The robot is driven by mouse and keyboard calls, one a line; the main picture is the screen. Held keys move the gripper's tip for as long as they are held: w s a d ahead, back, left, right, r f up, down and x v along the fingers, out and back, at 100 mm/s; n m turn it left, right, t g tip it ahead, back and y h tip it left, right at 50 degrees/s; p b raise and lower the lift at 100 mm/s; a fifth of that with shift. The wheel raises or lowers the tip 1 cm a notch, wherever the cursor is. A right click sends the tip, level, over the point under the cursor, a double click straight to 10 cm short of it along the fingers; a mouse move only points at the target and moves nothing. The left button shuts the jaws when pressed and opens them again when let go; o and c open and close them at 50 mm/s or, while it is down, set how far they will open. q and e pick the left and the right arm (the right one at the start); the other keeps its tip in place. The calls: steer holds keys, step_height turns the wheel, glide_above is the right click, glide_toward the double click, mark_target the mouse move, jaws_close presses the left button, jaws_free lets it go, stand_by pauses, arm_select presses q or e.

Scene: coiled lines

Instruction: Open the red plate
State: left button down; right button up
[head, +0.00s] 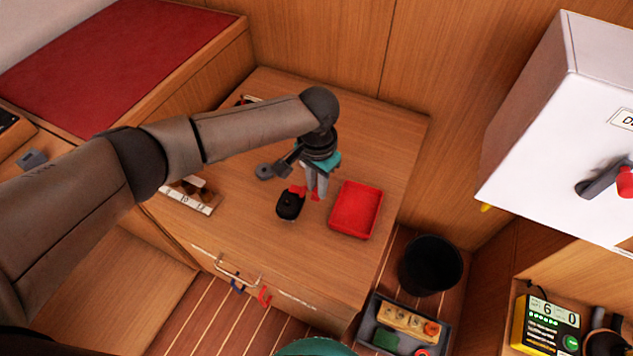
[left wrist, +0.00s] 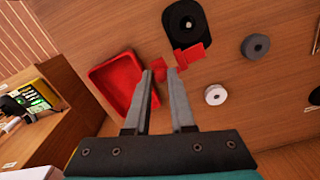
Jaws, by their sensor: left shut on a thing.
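A black rounded fitting (head: 290,206) with a small red plate (head: 297,190) at its edge sits on the wooden cabinet top. The left wrist view shows the black fitting (left wrist: 186,18) and the flat red plate (left wrist: 190,58) jutting from it towards my fingers. My left gripper (head: 317,197) points down just right of the fitting. Its fingers (left wrist: 160,72) are nearly together, with a small red part between the tips. Whether that part is joined to the red plate is hard to tell. My right gripper is not in view.
A shallow red tray (head: 357,209) lies close right of my left gripper. Grey round pieces (left wrist: 255,46) and a white ring (left wrist: 215,95) lie near the fitting. A black bin (head: 430,265) stands right of the cabinet. A white box (head: 560,130) hangs at the right.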

arm_select(q)
steer(key=shift+w+d+r+n+p, duration=0.1)
steer(key=shift+w+r+n+p, duration=0.2)
steer(key=shift+n+p, duration=0.5)
steer(key=shift+w+f+n, duration=0.25)
steer(key=shift+n, duration=0.15)
stand_by(0.3)
steer(key=c, duration=0.8)
jaws_free()
steer(key=shift+o, duration=0.2)
step_height(320, 180, up, 15)
steer(key=p, duration=0.4)
